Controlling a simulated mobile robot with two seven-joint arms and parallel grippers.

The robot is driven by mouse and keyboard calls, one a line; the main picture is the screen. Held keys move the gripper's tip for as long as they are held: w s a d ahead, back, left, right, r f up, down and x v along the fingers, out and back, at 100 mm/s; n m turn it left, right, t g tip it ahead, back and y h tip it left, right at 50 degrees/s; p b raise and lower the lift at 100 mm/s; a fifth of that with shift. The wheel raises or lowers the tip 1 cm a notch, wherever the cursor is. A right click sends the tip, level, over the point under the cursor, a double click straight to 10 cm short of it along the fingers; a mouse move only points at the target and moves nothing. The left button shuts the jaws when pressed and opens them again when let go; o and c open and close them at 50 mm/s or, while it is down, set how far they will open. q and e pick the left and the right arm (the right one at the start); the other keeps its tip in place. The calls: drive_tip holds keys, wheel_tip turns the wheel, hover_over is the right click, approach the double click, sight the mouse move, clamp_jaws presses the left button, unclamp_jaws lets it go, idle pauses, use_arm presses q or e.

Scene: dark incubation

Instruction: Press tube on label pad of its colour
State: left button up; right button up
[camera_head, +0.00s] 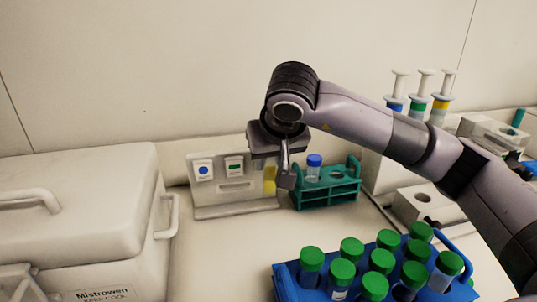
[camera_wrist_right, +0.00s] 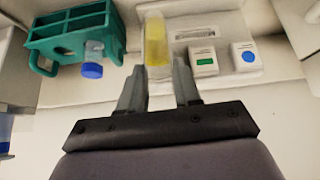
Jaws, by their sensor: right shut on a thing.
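My right gripper (camera_head: 284,180) is shut on a yellow tube (camera_wrist_right: 157,42), which stands between the fingertips in the right wrist view. Yellow also shows beside the finger in the head view. The gripper is at the right end of the pale label stand (camera_head: 237,200). The stand carries a pad with a blue dot (camera_head: 203,171) and a pad with a green bar (camera_head: 235,167). The place right of the green pad is covered by the tube and gripper, so I cannot tell whether the tube touches a pad. My left gripper is not in view.
A teal rack (camera_head: 325,199) with a blue-capped tube (camera_head: 314,165) stands just right of the gripper. A blue rack (camera_head: 287,281) of green-capped tubes is in front. A white cool box (camera_head: 80,200) fills the left. Several syringes (camera_head: 419,95) stand at back right.

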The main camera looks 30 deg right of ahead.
drive_tip(key=shift+s+a+b, duration=0.15)
drive_tip(key=shift+s+a, duration=0.05)
drive_tip(key=shift+s, duration=0.55)
drive_tip(key=shift+s+a+b, duration=0.15)
drive_tip(key=shift+s, duration=0.55)
